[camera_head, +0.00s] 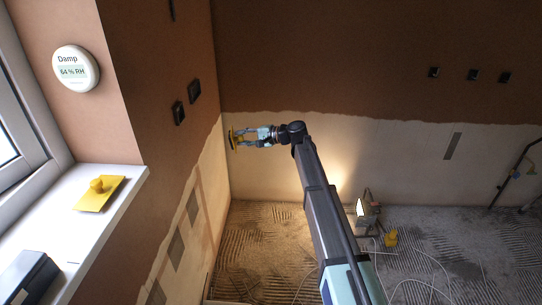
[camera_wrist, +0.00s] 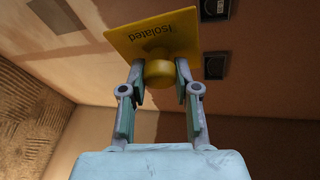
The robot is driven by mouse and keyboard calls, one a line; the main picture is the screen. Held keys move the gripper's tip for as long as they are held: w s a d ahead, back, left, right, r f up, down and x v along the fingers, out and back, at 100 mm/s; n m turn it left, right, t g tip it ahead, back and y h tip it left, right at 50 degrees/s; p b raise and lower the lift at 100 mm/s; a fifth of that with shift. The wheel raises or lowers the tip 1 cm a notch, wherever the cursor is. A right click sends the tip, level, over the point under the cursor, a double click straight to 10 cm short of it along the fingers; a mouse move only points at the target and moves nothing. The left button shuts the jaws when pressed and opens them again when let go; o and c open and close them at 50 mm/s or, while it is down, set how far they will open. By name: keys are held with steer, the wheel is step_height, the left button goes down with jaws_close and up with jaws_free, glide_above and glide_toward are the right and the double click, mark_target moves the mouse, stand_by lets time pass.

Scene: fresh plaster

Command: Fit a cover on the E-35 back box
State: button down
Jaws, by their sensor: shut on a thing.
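My gripper (camera_head: 243,137) is shut on the round knob of a yellow cover (camera_head: 232,139), held out near the corner of the left wall. Two dark back boxes are on the left wall, a lower one (camera_head: 178,112) and an upper one (camera_head: 194,90). The wrist view shows two dark boxes beside the plate (camera_wrist: 215,66) (camera_wrist: 215,9), apart from it. Their markings are too small to read, so I cannot tell which is E-35.
A second yellow cover (camera_head: 88,200) lies on the white windowsill (camera_head: 110,222), near a dark case (camera_head: 25,276). A round damp meter (camera_head: 76,69) reads 64 % RH. Several dark boxes (camera_head: 472,75) are on the back wall. A lit lamp (camera_head: 362,207) and cables are on the floor.

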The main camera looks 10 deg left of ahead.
steer(key=w+a+r+m+t+y, duration=0.1)
steer(key=w+a+r+m+t, duration=0.15)
steer(key=w+a+r, duration=0.55)
steer(key=s+a+f+p, duration=0.1)
steer(key=a+f+p, duration=0.1)
steer(key=a, duration=1.1)
steer(key=shift+s+a+p, duration=0.2)
steer(key=shift+s+p, duration=0.1)
steer(key=shift+p, duration=0.2)
stand_by(0.6)
steer(key=shift+a, duration=0.5)
stand_by(0.5)
steer(key=c, duration=0.8)
jaws_free()
steer(key=shift+o, duration=0.2)
steer(key=shift+d+f, duration=0.1)
steer(key=d+b, duration=0.3)
steer(key=d, duration=0.4)
steer(key=shift+w, duration=0.15)
steer(key=shift+a, duration=0.1)
